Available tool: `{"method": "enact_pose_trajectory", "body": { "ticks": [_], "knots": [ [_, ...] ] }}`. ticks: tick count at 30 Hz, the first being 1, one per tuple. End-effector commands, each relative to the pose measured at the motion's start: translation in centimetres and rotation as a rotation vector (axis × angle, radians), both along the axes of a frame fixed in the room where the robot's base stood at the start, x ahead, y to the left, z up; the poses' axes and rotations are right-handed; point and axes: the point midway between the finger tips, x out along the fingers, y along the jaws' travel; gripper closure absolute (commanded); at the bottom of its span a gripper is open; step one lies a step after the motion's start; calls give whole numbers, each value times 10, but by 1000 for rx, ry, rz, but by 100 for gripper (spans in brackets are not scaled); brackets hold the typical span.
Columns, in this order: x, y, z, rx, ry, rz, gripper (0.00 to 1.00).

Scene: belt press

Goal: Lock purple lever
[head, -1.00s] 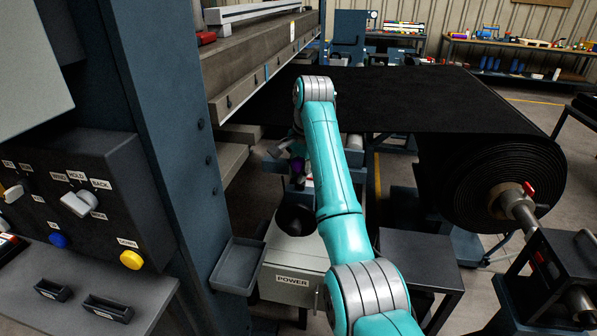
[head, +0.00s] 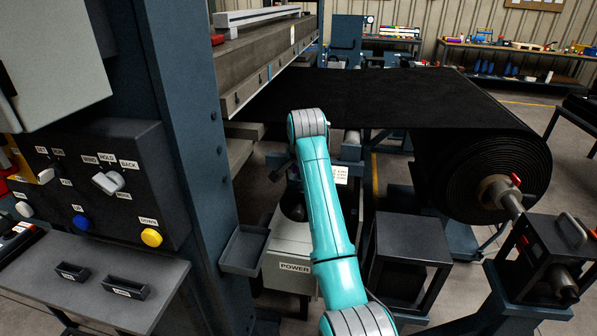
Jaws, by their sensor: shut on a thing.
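The purple lever does not show now; my teal arm covers the area beyond the grey POWER box (head: 292,262), between the press and the black roll. My gripper is hidden behind my own arm, which reaches forward and down there. A small dark piece sticks out left of the arm, but I cannot tell what it is. The jaws and whatever they touch cannot be seen.
The blue press column (head: 185,110) and control panel (head: 95,190) stand close on the left. A small grey tray (head: 243,250) juts from the column. The large black belt roll (head: 490,150) and a dark stand (head: 412,245) are on the right.

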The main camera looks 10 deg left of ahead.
Motion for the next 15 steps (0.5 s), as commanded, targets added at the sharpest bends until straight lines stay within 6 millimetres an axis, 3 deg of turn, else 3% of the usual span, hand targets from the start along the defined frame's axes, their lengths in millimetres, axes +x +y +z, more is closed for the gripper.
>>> {"method": "enact_pose_trajectory", "body": {
  "ticks": [15],
  "knots": [
    [-10,1,-24,-16,-446,1,100]
  ]
}}
